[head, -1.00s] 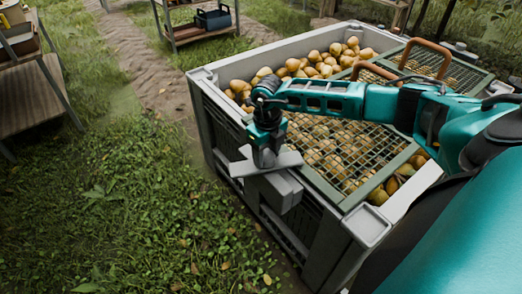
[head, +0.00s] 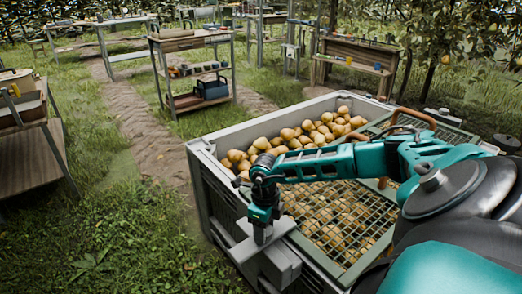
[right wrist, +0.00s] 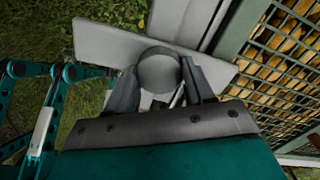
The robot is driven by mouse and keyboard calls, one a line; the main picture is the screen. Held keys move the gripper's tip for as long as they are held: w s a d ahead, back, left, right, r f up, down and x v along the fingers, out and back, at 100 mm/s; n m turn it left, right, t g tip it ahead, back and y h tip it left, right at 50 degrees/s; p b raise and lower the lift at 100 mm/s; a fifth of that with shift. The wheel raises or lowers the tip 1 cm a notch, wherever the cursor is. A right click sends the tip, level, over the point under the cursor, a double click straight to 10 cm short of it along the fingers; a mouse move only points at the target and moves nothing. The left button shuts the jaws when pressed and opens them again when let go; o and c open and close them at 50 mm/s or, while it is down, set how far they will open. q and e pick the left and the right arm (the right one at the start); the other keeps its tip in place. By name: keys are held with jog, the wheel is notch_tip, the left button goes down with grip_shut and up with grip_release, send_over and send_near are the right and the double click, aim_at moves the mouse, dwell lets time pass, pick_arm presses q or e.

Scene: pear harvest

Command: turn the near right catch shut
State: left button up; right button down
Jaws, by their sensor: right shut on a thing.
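The near right catch is a flat grey bar (head: 245,248) with a round grey knob (right wrist: 159,70), on a grey block at the bin's left-hand outer side. My right gripper (head: 262,228) points down over it. In the right wrist view, my right gripper (right wrist: 165,85) is shut on the knob, one finger on each side. The bar lies slantwise, one end out over the grass and the other toward the green mesh lid (head: 340,205). I cannot tell whether that end overlaps the lid's frame. My left gripper is not in view.
The grey bin (head: 208,160) is full of pears (head: 300,135), bare of lid at its far left part. The lid has brown handles (head: 416,116). Shelves and work tables (head: 190,40) stand farther back. Grass at the left is open.

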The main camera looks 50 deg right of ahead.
jog(key=shift+c, duration=2.1)
grip_release()
notch_tip(320, 180, up, 13)
jog(key=p, duration=0.2)
